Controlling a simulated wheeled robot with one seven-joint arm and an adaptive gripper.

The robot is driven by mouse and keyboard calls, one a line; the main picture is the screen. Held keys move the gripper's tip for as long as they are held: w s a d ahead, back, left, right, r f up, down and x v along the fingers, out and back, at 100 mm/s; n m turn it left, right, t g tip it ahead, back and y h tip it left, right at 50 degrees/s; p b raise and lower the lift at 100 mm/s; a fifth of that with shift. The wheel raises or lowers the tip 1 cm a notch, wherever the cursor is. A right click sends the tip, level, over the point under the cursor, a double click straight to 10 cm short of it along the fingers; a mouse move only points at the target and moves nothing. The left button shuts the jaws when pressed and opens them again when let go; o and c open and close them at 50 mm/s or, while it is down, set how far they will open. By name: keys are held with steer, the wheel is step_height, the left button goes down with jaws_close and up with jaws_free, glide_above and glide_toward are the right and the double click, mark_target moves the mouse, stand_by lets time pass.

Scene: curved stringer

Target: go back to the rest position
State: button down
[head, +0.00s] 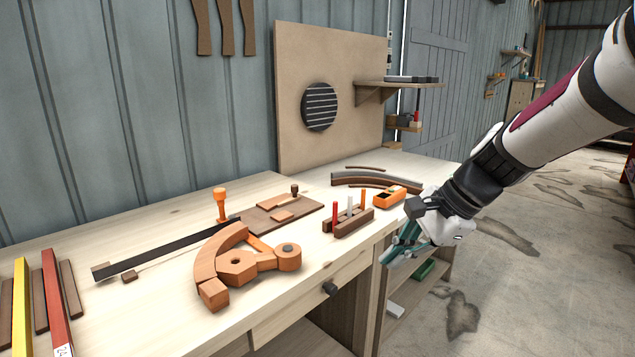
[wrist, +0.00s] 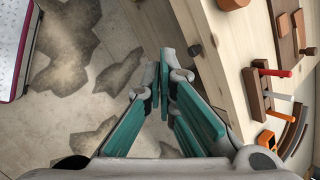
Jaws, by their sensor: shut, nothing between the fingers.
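My gripper (head: 390,256) hangs in front of the workbench's front edge in the head view, to the right of the drawer knob (head: 330,288). Its teal fingers are shut with nothing between them; they also fill the middle of the wrist view (wrist: 163,85). My arm reaches in from the upper right. The workbench top (head: 150,240) lies to the left of my gripper, and the fingers are apart from the things on it.
The bench holds a curved wooden jig (head: 235,262), a holder with upright markers (head: 352,222), an orange block (head: 390,194) and curved dark strips (head: 375,180). Low shelves (head: 410,290) stand under the bench near my gripper. Stained floor (head: 540,270) at right is open.

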steer(key=s+d+n+g+h, duration=0.1)
steer(key=s+d+n+h, duration=0.15)
steer(key=s+n, duration=0.9)
steer(key=s+d+n+g+h, duration=0.1)
steer(key=s+d+n+h, duration=0.15)
steer(key=s, duration=1.75)
step_height(320, 180, up, 16)
steer(key=t+p, duration=0.3)
steer(key=p, duration=1.1)
steer(key=shift+r+h, duration=0.15)
steer(key=shift+h, duration=0.15)
steer(key=shift+w, duration=0.15)
